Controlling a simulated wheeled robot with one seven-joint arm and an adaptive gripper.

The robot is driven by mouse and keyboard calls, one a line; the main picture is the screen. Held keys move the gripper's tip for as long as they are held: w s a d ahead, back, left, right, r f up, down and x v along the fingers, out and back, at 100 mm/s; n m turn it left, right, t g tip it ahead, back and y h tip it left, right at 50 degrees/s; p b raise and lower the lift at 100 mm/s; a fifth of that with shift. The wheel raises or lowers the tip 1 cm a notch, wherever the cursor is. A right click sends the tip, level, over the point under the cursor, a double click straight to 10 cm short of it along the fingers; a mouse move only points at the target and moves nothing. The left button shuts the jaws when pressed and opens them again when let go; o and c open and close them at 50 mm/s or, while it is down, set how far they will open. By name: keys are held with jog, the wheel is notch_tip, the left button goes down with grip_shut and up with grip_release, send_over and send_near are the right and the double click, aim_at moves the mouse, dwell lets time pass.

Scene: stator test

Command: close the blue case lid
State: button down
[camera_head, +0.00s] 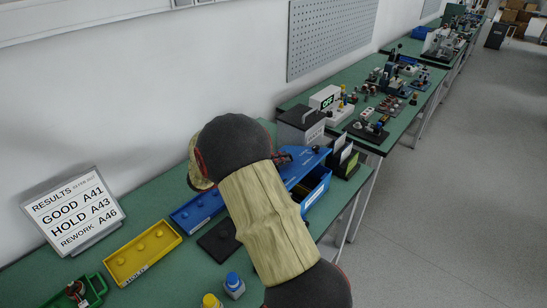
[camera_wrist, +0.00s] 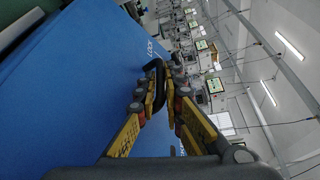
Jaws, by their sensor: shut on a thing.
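The blue case (camera_head: 317,194) stands on the green bench, to the right of my arm, with a white label on its near wall. Its blue lid (camera_head: 312,158) shows above and behind it, tilted up from the case; my arm hides part of both. In the wrist view the lid (camera_wrist: 85,70) fills the left side as a broad blue face with white lettering. A black handle (camera_wrist: 153,69) stands out from that face. My gripper (camera_wrist: 166,78) is shut on this handle. In the head view my gripper (camera_head: 283,158) is mostly hidden behind my arm.
A grey box (camera_head: 299,124) stands behind the case, and black holders (camera_head: 345,158) stand at its right. A blue tray (camera_head: 197,210), a yellow tray (camera_head: 142,257) and a blue-capped bottle (camera_head: 234,285) are on the bench. A results sign (camera_head: 73,211) stands at left.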

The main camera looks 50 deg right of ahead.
aim_at(284, 169)
jog(key=s+f+m+b, duration=0.1)
jog(key=s+f+m+t+b, duration=0.1)
jog(key=f, duration=0.1)
jog(key=shift+f+y+b, duration=0.2)
jog(key=shift+y+b, duration=0.2)
jog(key=shift+s+a+f+m+t+b, duration=0.1)
jog(key=shift+s+f+m+t+b, duration=0.15)
jog(key=shift+f+m+b, duration=0.5)
jog(key=shift+f, duration=0.1)
jog(key=c, duration=2.3)
grip_release()
jog(key=shift+c, duration=0.2)
jog(key=shift+o, duration=0.6)
